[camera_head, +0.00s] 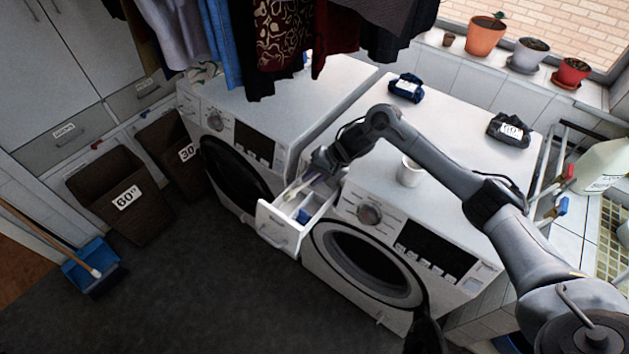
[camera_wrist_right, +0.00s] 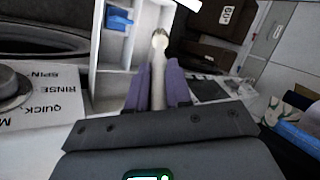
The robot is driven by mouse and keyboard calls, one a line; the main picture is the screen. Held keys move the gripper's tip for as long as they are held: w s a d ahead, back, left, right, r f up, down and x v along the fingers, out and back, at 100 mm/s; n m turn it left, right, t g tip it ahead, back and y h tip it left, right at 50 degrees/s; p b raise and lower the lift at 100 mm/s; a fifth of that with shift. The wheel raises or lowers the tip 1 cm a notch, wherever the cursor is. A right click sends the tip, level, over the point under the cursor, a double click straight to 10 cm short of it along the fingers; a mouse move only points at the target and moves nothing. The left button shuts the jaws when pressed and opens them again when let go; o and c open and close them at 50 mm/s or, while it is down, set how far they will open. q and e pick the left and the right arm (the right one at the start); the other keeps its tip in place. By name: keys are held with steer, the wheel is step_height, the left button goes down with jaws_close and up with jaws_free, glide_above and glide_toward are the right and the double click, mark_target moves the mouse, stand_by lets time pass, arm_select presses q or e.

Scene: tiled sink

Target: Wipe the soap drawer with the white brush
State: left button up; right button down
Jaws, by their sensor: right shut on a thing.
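The white soap drawer (camera_head: 282,228) is pulled out from the front of the right-hand washing machine (camera_head: 385,235). It has compartments and a blue insert (camera_head: 304,215); the drawer (camera_wrist_right: 97,60) and blue insert (camera_wrist_right: 118,20) also show in the right wrist view. My right gripper (camera_head: 318,177) is over the drawer's inner end, near the machine front. In the right wrist view its purple fingers (camera_wrist_right: 157,85) are shut on the white brush (camera_wrist_right: 158,65). The brush head points along the drawer; whether it touches the drawer floor I cannot tell. My left gripper is not in view.
A second washing machine (camera_head: 235,140) stands to the left. A white cup (camera_head: 410,172) and dark bundles (camera_head: 508,129) are on the machine tops. Clothes (camera_head: 285,40) hang above.

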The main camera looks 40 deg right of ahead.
step_height(320, 180, up, 2)
steer(key=shift+r, duration=0.2)
stand_by(0.3)
